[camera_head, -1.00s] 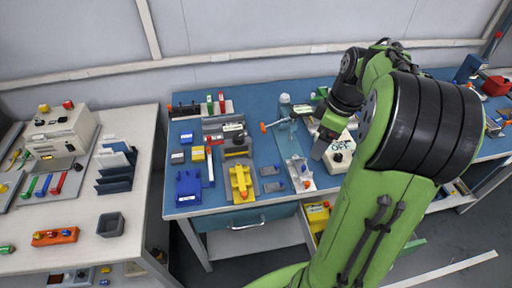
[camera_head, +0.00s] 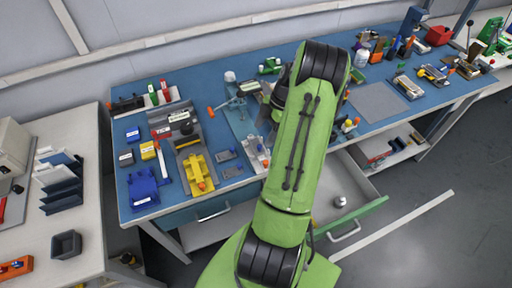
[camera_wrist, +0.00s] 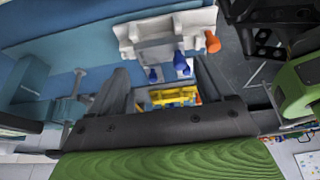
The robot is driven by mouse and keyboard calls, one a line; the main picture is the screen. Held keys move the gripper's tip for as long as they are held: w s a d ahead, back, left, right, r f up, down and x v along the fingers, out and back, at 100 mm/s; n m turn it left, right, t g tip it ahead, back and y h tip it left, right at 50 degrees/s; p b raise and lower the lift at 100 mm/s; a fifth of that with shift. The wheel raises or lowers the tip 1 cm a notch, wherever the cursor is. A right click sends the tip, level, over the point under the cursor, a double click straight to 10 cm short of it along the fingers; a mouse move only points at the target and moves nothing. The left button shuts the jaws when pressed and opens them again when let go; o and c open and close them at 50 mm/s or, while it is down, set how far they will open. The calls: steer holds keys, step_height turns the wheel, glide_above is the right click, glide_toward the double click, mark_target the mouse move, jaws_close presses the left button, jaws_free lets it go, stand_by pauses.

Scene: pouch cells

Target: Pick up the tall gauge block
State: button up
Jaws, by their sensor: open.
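I cannot pick out the tall gauge block with certainty in either view. Two small grey flat pieces (camera_head: 229,163) lie on the blue bench beside the yellow fixture (camera_head: 196,172); neither looks clearly tall. My gripper (camera_wrist: 162,72) shows in the wrist view with two dark fingers spread apart and nothing between them. Beyond the fingers are a pale fixture (camera_wrist: 160,30) with blue knobs and an orange knob, and something yellow lower down. In the head view my arm hides the gripper and part of the bench.
An open drawer (camera_head: 365,212) under the bench holds a small silver piece (camera_head: 340,202). A grey mat (camera_head: 379,103) at right is bare.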

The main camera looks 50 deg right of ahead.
mark_target(259, 140)
steer(key=x, duration=0.5)
steer(key=shift+w+a+f+b, duration=0.1)
steer(key=shift+f+b, duration=0.05)
steer(key=shift+b, duration=0.15)
steer(key=c, duration=0.8)
steer(key=shift+c, duration=0.6)
